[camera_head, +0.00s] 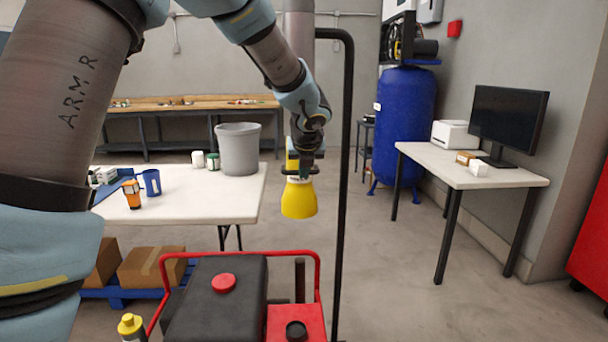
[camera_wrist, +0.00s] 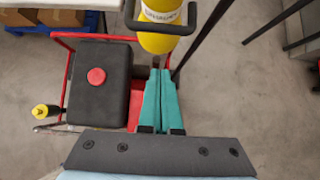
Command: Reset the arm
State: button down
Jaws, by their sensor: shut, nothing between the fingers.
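My gripper (camera_head: 302,172) shows at the end of my arm in the middle of the head view, above the machine. In the wrist view its two teal fingers (camera_wrist: 160,74) lie side by side, shut with nothing between them. A yellow conical piece (camera_head: 299,200) appears just below the gripper in the head view.
A red-framed machine with a black tank (camera_head: 215,305) and red cap stands below. A thin black post (camera_head: 345,190) rises beside my gripper. A white table (camera_head: 225,205) with a grey bin (camera_head: 238,150) is left; a monitor desk (camera_head: 480,178) and blue tank (camera_head: 405,125) are right.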

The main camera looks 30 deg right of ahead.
dwell(0.3)
jog(key=a+f+n+g+y, duration=0.1)
jog(key=a+f+n+y, duration=0.1)
jog(key=a+n, duration=0.8)
jog(key=a+f+n+g+y, duration=0.1)
jog(key=a+f+n, duration=0.2)
jog(key=a+n, duration=0.7)
jog(key=s+a+f+n+g, duration=0.1)
jog(key=s+a+f+n, duration=0.1)
jog(key=s+a+n, duration=0.4)
jog(key=s+a+f+n+g, duration=0.2)
jog(key=s+a+n, duration=0.4)
jog(key=a+n, duration=0.7)
jog(key=a, duration=0.3)
jog(key=shift+s+a+n+g, duration=0.25)
jog(key=shift+s+n+g, duration=0.05)
jog(key=shift+s+n, duration=0.1)
jog(key=shift+f, duration=0.1)
